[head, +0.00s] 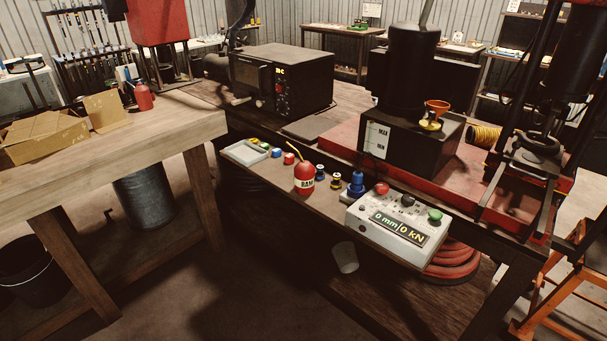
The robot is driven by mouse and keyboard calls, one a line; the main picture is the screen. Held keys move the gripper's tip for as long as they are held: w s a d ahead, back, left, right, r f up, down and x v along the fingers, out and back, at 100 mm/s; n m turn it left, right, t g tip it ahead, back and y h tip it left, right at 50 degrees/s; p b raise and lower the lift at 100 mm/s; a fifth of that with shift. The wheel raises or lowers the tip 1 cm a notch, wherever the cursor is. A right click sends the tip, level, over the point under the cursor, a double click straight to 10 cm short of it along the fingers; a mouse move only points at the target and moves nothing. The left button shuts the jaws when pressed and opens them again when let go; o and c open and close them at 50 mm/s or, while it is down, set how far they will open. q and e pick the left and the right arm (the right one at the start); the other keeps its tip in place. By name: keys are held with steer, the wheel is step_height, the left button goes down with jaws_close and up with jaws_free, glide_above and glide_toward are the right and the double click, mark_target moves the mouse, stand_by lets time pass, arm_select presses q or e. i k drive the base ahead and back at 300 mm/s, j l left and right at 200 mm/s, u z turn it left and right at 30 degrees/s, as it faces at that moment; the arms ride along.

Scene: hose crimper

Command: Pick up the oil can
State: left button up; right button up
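The oil can (304,180) is a small red can with a pale label and a thin yellow spout that points up and to the left. It stands upright near the front edge of the dark workbench's narrow shelf, in the middle of the head view. Nothing holds it. Neither of my grippers shows in this view.
A white control box (395,232) with a display and buttons stands to the right of the can. Small coloured parts and a white tray (246,152) lie to its left. A wooden table (170,135) with cardboard boxes (45,137) is at the left.

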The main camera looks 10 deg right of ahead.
mark_target(305, 172)
steer(key=i+j+z, duration=0.1)
steer(key=i+j, duration=0.15)
steer(key=i+j+z, duration=0.1)
steer(key=j, duration=0.4)
steer(key=i+j+z, duration=0.1)
steer(key=i+j, duration=0.25)
steer(key=i+j+z, duration=0.1)
steer(key=j, duration=0.35)
steer(key=i, duration=0.1)
